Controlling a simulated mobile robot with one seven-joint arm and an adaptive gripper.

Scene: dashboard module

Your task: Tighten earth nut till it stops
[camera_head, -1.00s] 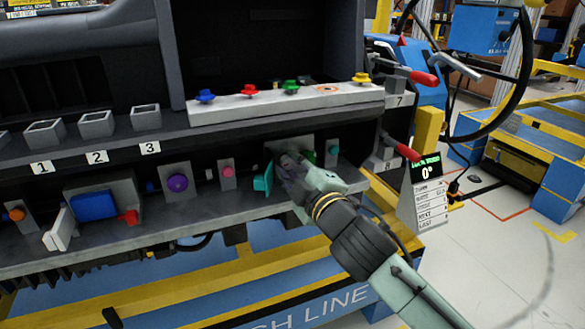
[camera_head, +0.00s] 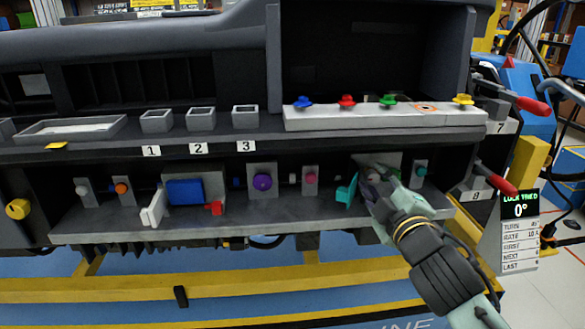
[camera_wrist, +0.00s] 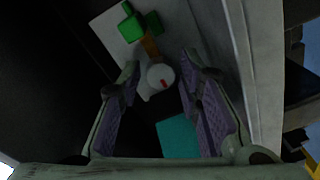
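My gripper (camera_head: 372,186) is at the right part of the lower shelf, in front of a grey plate (camera_head: 386,159). In the wrist view its two purple-padded fingers (camera_wrist: 162,66) are apart, with a round white-grey cap (camera_wrist: 160,77) bearing a red mark between them. I cannot tell whether either finger touches it. An orange-brown stem (camera_wrist: 149,45) and a green part (camera_wrist: 131,26) lie just beyond it. A teal part (camera_wrist: 178,137) shows lower between the fingers; it also shows left of my gripper in the head view (camera_head: 346,192). Which part is the earth nut is not clear.
A pink knob (camera_head: 311,178) and purple knob (camera_head: 262,181) stand to the left on the shelf. Red-handled levers (camera_head: 495,186) stick out at the right, beside a display (camera_head: 519,208) reading 0°. A light strip (camera_head: 400,117) with coloured knobs lies above.

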